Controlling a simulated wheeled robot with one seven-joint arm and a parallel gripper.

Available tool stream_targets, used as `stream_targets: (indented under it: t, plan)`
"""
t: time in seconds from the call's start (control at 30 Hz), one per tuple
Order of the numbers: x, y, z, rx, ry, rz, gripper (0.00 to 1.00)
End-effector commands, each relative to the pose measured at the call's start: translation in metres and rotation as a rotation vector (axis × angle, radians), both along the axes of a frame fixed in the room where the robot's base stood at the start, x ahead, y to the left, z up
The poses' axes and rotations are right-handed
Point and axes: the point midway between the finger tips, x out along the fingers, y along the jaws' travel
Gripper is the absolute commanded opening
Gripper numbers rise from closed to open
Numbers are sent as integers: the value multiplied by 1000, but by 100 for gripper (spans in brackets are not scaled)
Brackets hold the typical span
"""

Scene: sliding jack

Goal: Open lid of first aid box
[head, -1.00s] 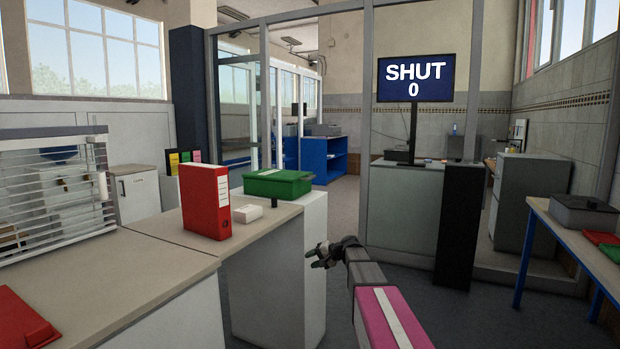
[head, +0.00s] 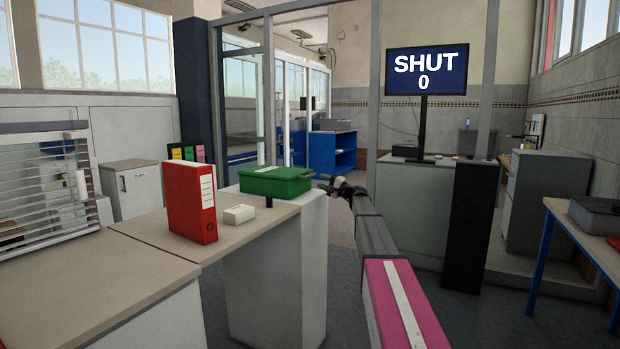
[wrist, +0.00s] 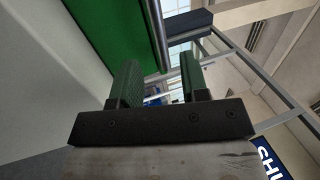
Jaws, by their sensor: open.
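The green first aid box (head: 275,181) sits with its lid down on a white pedestal (head: 303,262) beside the counter. My gripper (head: 322,182) is open and empty, just right of the box at about the height of its lid. In the head view I cannot tell whether the fingers touch the box. In the wrist view my two dark green fingers (wrist: 158,82) stand apart with nothing between them. The green box (wrist: 118,30) fills the upper left there, with a dark grey edge along its right side, beyond the fingertips.
A red binder (head: 190,203) and a small white box (head: 239,214) stand on the counter (head: 150,232) left of the green box. A black pillar (head: 470,228) stands right of my arm. A screen (head: 426,72) reads "SHUT 0". Floor right of the pedestal is clear.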

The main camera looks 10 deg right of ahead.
Motion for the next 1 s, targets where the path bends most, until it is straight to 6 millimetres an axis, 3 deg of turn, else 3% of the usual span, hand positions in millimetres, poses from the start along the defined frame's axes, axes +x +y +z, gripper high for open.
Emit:
stream_targets:
  t: [0.33,0.73,0.77,0.87,1.0]
  plan:
    - [36,47,15,-1,0,1,41]
    - [41,57,18,-1,1,0,41]
    - [41,57,18,-1,1,0,35]
    - [41,57,18,-1,1,0,2]
    - [41,57,18,-1,1,0,0]
